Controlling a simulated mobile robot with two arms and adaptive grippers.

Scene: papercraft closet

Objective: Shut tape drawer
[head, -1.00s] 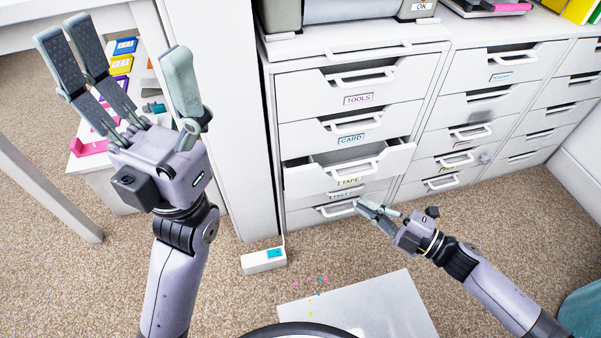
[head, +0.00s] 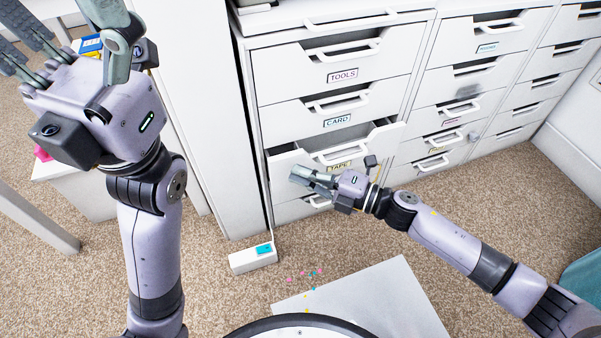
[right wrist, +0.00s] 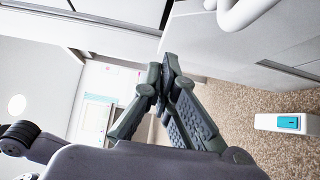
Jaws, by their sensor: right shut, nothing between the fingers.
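The tape drawer (head: 389,139) is a white drawer labelled TAPE, below the CARD drawer, in the left column of the cabinet. It stands partly pulled out, with its grey inside showing above its front. Its white handle (head: 342,154) is on the front. My right gripper (head: 294,174) is shut and empty, just in front of the left part of the drawer front; I cannot tell if it touches. In the right wrist view its fingertips (right wrist: 168,62) meet beside white cabinet surfaces. My left gripper (head: 65,30) is open and empty at upper left, partly cut off by the picture edge.
The TOOLS drawer (head: 300,72) and CARD drawer (head: 290,115) above look closed. A white box with a blue screen (head: 253,259) lies on the carpet, left of the cabinet base. A pale sheet (head: 375,300) and small coloured scraps lie on the floor in front.

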